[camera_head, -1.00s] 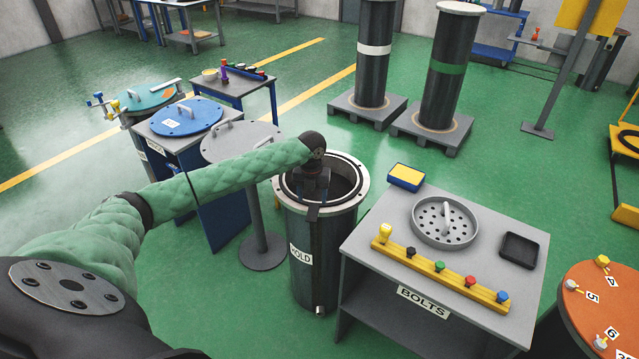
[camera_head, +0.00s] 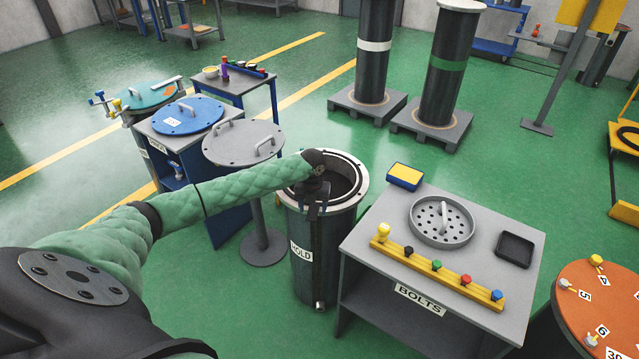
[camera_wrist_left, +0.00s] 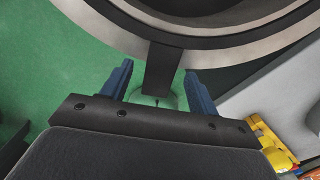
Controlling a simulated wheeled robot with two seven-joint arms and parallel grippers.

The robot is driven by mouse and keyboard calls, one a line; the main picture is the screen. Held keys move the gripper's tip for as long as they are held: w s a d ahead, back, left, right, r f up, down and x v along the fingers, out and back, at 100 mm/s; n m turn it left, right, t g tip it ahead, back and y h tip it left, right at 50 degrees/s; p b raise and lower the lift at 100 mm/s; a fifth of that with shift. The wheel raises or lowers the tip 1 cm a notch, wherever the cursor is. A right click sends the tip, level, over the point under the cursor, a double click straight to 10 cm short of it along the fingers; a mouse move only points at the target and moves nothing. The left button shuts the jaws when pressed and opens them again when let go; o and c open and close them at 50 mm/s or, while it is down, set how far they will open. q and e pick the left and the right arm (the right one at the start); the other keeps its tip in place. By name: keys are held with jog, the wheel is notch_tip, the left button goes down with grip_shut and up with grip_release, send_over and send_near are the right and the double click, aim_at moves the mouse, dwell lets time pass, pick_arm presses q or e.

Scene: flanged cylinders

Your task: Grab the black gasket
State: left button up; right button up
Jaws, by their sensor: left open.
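The black gasket (camera_wrist_left: 163,66) is a dark ring on the pale flange of the open cylinder marked "HOLD" (camera_head: 301,253). In the left wrist view its flat tab comes down from the ring, between my two blue fingers. My left gripper (camera_wrist_left: 158,72) is open, with one finger on each side of the tab and a gap on both sides. In the head view my left gripper (camera_head: 313,203) points down at the near rim of the cylinder, and my wrist hides part of the ring there. My right gripper is not in view.
A grey table marked "BOLTS" (camera_head: 371,247) stands close on the right, with a strainer (camera_head: 442,222), a yellow bar of coloured bolts (camera_head: 437,273) and a black tray (camera_head: 514,249). A round grey lid on a stand (camera_head: 243,142) is just left of the cylinder.

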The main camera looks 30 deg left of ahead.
pick_arm(q)
jog(key=shift+f, duration=0.25)
dwell(0.5)
jog(key=c, duration=1.1)
